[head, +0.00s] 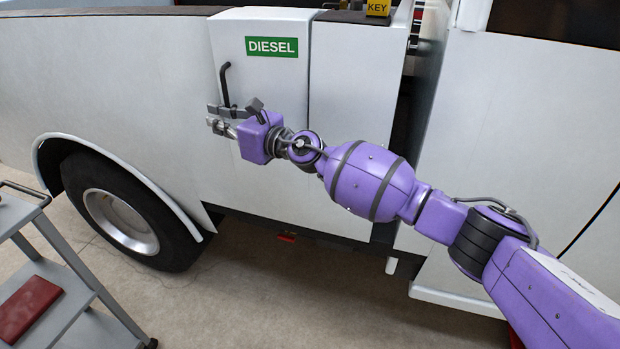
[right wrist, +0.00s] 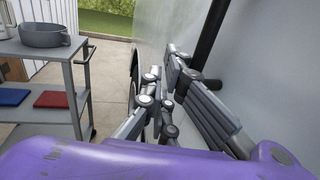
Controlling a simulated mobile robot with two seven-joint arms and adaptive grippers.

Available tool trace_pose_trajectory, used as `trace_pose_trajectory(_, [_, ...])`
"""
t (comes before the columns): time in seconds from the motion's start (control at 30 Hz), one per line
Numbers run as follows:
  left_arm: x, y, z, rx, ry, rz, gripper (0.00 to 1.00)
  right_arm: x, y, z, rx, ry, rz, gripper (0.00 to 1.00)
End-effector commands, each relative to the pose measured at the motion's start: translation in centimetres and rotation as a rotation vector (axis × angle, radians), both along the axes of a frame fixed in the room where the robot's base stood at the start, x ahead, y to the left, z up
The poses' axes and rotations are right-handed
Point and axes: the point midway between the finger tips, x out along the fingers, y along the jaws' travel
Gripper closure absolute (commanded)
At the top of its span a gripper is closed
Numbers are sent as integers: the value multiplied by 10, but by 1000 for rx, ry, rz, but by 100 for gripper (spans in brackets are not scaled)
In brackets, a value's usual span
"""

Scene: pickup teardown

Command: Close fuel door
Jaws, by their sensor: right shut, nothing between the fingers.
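The white fuel door (head: 275,85) bears a green DIESEL label (head: 271,47) and sits in the side of the white pickup. A black bar handle (head: 225,80) stands at the door's left edge; it also shows in the right wrist view (right wrist: 208,40) beside the fingers. My right gripper (head: 212,118) is at the handle's lower end, in front of the door's left edge. Its fingers (right wrist: 160,105) are shut and hold nothing. I cannot tell whether they touch the handle or door. Whether the door is fully flush is unclear. My left gripper is not in view.
A wheel (head: 122,215) is below left of the door. A grey cart (head: 85,270) with a red item (head: 28,308) stands at the lower left. A pot (right wrist: 45,33) is on the cart's top.

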Motion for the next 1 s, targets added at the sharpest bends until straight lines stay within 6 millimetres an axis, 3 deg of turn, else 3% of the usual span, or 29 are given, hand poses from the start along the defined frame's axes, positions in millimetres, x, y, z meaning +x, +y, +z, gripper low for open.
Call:
trace_pose_trajectory(0.4, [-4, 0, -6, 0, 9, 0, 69, 22, -1, -1, 6, 5, 1, 100])
trace_pose_trajectory(1.0, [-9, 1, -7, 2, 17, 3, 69, 27, -3, 0, 5, 4, 0, 100])
